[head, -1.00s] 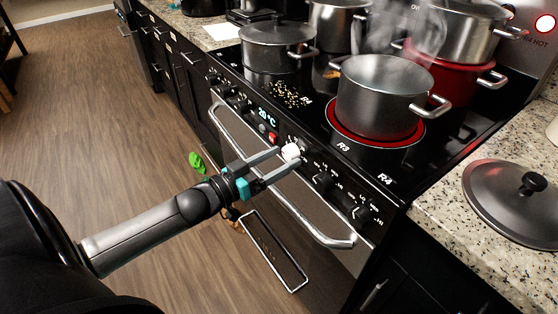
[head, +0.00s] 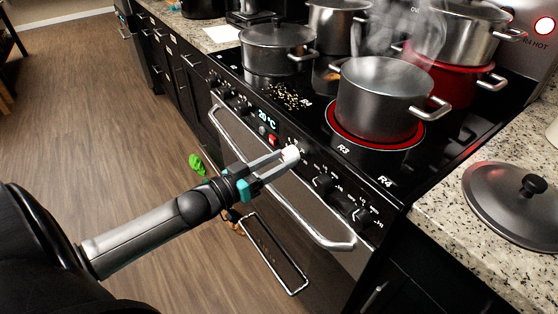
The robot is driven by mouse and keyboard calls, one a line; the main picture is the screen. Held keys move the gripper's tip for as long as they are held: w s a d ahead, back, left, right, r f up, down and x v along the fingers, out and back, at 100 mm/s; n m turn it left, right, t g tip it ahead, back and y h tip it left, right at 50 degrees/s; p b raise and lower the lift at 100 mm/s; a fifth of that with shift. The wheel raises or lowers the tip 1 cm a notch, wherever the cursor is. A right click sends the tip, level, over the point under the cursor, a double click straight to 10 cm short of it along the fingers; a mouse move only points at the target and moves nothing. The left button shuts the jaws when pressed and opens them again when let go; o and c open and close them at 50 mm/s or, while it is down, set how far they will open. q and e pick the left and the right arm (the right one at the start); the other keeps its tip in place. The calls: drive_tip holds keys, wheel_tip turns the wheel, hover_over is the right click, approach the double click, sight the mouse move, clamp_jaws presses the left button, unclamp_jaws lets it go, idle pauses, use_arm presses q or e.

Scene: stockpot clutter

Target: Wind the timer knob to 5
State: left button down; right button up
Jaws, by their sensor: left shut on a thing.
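The timer knob (head: 291,153) is a small white knob on the black front panel of the stove, right of the display and the red switch. My left gripper (head: 284,157) reaches in from the left, and its fingers are closed on the white knob. The fingers cover part of the knob. The marks around it are too small to read, so its setting cannot be told. My right gripper is not in view.
Black burner knobs (head: 322,183) sit right of the timer knob. The oven handle (head: 300,212) runs below my fingers. A steaming pot (head: 378,100) stands on a glowing red burner above. A lid (head: 512,200) lies on the right counter. A green object (head: 197,164) is on the floor.

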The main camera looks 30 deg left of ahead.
use_arm(q)
drive_tip(key=m+p, duration=0.2)
drive_tip(key=m, duration=0.1)
drive_tip(key=shift+r+m, duration=0.1)
drive_tip(key=shift+m, duration=0.3)
drive_tip(key=shift+m+p, duration=0.65)
drive_tip(key=shift+m, duration=0.55)
drive_tip(key=shift+m+h+p, duration=0.3)
drive_tip(key=shift+m, duration=1)
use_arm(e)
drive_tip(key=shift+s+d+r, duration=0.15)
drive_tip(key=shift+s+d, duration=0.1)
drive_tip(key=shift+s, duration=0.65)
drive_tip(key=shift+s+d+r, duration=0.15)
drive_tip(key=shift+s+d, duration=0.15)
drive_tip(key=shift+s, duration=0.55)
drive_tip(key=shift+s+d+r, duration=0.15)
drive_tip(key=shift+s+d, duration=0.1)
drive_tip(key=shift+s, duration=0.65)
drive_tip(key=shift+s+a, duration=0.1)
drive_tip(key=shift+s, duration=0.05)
use_arm(q)
drive_tip(key=shift+c, duration=1.7)
unclamp_jaws()
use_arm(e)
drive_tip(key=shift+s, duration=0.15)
